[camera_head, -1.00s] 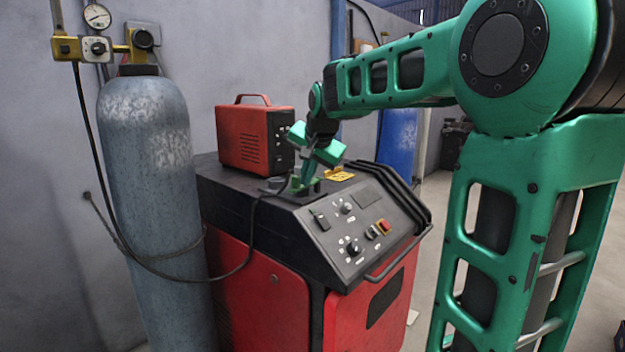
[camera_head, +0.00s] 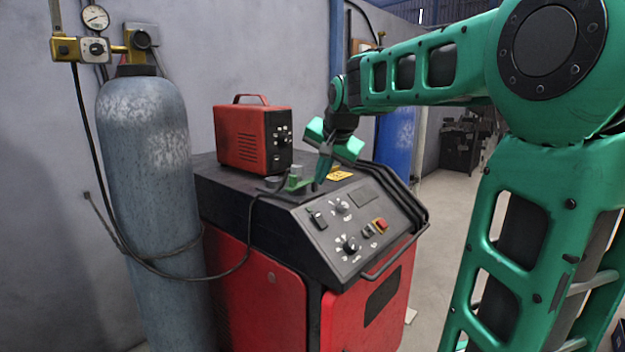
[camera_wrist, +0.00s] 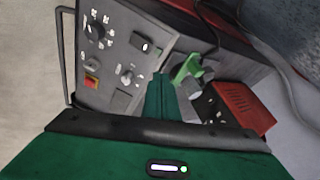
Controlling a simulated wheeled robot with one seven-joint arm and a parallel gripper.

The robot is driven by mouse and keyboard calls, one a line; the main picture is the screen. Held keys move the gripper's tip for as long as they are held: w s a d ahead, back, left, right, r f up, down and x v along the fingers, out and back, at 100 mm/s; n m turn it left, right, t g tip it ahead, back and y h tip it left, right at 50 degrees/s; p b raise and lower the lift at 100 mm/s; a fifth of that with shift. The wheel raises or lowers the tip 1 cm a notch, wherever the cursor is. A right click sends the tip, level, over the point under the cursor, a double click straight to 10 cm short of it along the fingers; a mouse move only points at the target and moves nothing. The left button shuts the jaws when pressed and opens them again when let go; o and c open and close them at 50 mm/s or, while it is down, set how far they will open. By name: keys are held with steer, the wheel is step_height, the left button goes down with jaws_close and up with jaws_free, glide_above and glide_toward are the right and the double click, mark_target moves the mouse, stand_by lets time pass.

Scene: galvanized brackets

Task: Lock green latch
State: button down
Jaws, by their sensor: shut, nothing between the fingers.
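The green latch (camera_head: 297,181) stands on top of the red and black machine (camera_head: 268,272), at the rear edge of its sloped control panel. In the wrist view the latch (camera_wrist: 187,68) shows as a bright green lever beside a grey round fitting. My gripper (camera_head: 318,184) is shut and empty, pointing down just to the right of the latch. In the wrist view its closed fingertips (camera_wrist: 160,76) lie left of the latch with a small gap. Whether the fingers touch the latch's base cannot be told.
A small red box (camera_head: 251,138) with a handle sits behind the latch on the machine top. A grey gas cylinder (camera_head: 152,195) stands at left, its black hose (camera_head: 232,276) looping to the machine near the latch. Knobs and a red switch (camera_head: 380,223) cover the panel.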

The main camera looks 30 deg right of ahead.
steer(key=v, duration=0.8)
steer(key=shift+r, duration=0.2)
steer(key=shift+a, duration=0.1)
steer(key=s+a+f+n+g+y, duration=0.1)
steer(key=s+a+f+n+g, duration=0.2)
steer(key=s+f, duration=1.15)
steer(key=s+a+f+n+g+y, duration=0.1)
steer(key=s+f+n+g, duration=0.25)
steer(key=s+f, duration=1.05)
steer(key=w+d+r+m+t+h, duration=0.2)
steer(key=w+r+m+t, duration=0.45)
steer(key=w+r, duration=2.2)
glide_toward(298, 186)
steer(key=shift+x, duration=2.15)
